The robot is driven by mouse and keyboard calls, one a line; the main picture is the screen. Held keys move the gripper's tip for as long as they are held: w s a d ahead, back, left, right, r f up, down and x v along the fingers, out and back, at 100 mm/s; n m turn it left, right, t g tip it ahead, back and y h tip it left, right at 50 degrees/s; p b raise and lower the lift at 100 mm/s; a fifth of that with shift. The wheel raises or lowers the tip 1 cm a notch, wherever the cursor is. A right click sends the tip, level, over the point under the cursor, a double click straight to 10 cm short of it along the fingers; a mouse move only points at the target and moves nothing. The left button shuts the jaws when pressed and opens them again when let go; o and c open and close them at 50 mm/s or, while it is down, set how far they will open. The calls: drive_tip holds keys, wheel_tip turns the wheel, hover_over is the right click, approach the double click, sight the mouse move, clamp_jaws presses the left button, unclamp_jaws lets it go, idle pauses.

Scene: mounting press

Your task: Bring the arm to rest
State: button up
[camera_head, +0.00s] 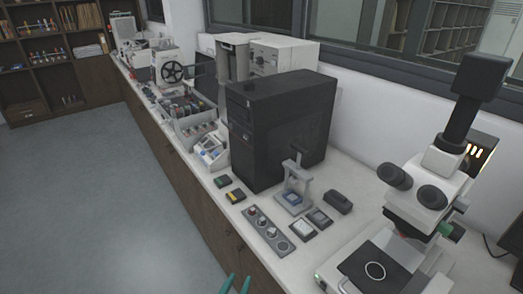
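My gripper (237,284) shows only as two teal fingertips at the bottom edge of the head view. The fingertips are apart with nothing visible between them, so it is open. It is in front of the counter's front edge, over or near the cabinet face. The rest of my arm is out of view. A small grey press (302,174) with a blue part at its base stands on the counter, up and to the right of my gripper. The fingertips are apart from it.
The white counter (351,238) carries a grey strip with round holders (267,230), two small flat devices, a black computer tower (275,125) and a microscope (421,190) at right. Small boxes lie left of the strip. The grey floor (90,200) at left is clear.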

drive_tip(key=s+d+f+n+y, duration=0.2)
drive_tip(key=s+f, duration=0.2)
drive_tip(key=s, duration=0.4)
drive_tip(key=s+d+f+n+y, duration=0.15)
drive_tip(key=s+f, duration=0.25)
drive_tip(key=s, duration=0.4)
drive_tip(key=s+d+r+t, duration=0.1)
drive_tip(key=s+r, duration=0.2)
drive_tip(key=s, duration=0.4)
drive_tip(key=s+d+r+m+t, duration=0.1)
drive_tip(key=s+d+r, duration=0.1)
drive_tip(key=s, duration=0.6)
drive_tip(key=shift+d+r, duration=0.2)
drive_tip(key=shift+r, duration=0.55)
